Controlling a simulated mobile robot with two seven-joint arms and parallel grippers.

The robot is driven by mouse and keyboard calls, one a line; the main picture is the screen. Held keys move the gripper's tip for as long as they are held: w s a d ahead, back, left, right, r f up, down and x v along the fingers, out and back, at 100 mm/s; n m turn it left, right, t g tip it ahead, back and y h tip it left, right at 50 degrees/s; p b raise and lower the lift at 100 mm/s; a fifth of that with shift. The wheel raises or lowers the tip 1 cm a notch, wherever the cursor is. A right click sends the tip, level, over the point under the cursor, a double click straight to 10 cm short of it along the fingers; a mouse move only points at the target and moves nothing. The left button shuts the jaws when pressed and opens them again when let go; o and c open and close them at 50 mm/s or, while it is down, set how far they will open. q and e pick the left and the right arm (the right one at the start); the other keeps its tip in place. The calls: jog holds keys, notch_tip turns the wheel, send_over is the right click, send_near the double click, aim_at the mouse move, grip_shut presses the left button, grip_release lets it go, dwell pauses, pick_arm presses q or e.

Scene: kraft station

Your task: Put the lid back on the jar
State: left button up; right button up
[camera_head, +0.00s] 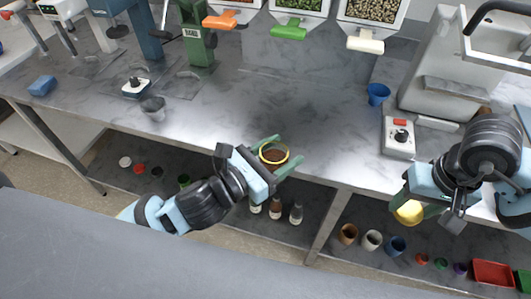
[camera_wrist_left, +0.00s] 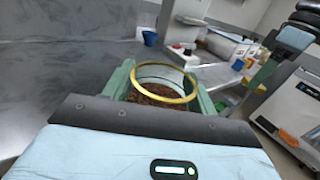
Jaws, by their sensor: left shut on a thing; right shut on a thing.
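The open jar (camera_head: 273,155) has a yellow rim and brown contents. My left gripper (camera_head: 277,157) is shut around it, one green finger on each side, near the front edge of the counter. In the left wrist view the jar (camera_wrist_left: 160,87) stands between the fingers with its mouth uncovered. The yellow lid (camera_head: 408,212) is held by my right gripper (camera_head: 410,205) at the right, apart from the jar and out past the counter's front edge. The right fingertips are partly hidden. The lid also shows small in the left wrist view (camera_wrist_left: 289,139).
A blue cup (camera_head: 378,93) and a switch box (camera_head: 399,137) stand on the counter (camera_head: 290,100) at the right. A metal cup (camera_head: 154,108) stands at the left. Dispensers line the back. The counter's middle is clear. Several cups and bottles sit on the shelf below.

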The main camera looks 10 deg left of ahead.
dwell(0.5)
jog(key=w+a+r, duration=0.2)
jog(key=a+r, duration=0.1)
jog(key=a, duration=0.4)
jog(key=w+a+r, duration=0.2)
jog(key=a, duration=0.4)
jog(key=m, duration=0.2)
send_near(274, 161)
jog(key=w, duration=0.3)
jog(key=shift+a+r+h, duration=0.3)
jog(key=shift+a+h, duration=0.05)
jog(key=shift+h, duration=0.05)
jog(key=shift+f, duration=0.1)
jog(key=shift+f, duration=1.95)
jog(key=shift+f, duration=0.85)
